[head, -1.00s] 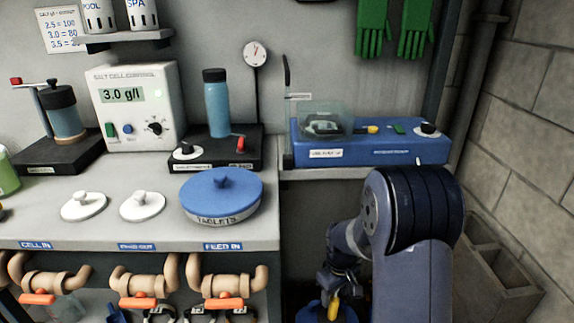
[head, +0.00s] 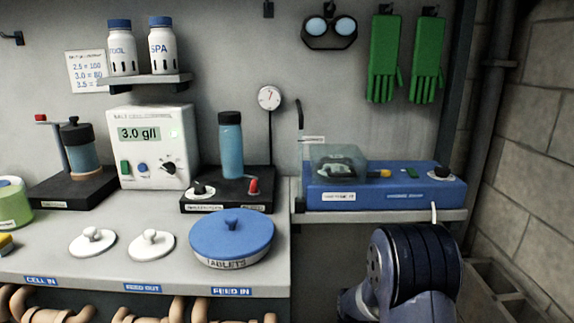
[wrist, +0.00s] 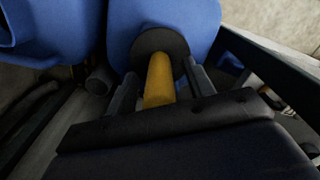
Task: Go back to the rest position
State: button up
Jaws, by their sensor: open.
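My gripper (wrist: 161,72) shows in the wrist view, with its two dark fingers spread apart. A yellow handle (wrist: 160,82) stands between the fingers, with a visible gap on each side. The handle rises from a dark round collar (wrist: 176,42) on a blue body (wrist: 205,18). In the head view my arm shows at the lower right, below the blue device, and my gripper is out of the frame.
A grey counter (head: 55,262) holds a blue tablets lid (head: 232,240), two white lids and a controller (head: 152,150). A blue device (head: 390,193) sits on a shelf at the right. A block wall (head: 535,150) bounds the right side. Green gloves (head: 384,60) hang above.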

notch_tip(320, 180, up, 11)
jog(key=p, duration=0.3)
jog(key=shift+f, duration=0.15)
notch_tip(320, 180, down, 11)
jog(key=b, duration=0.3)
jog(key=shift+r+p, duration=0.3)
jog(key=shift+p, duration=0.05)
notch_tip(320, 180, up, 18)
jog(key=p, duration=1.3)
jog(key=shift+r, duration=0.15)
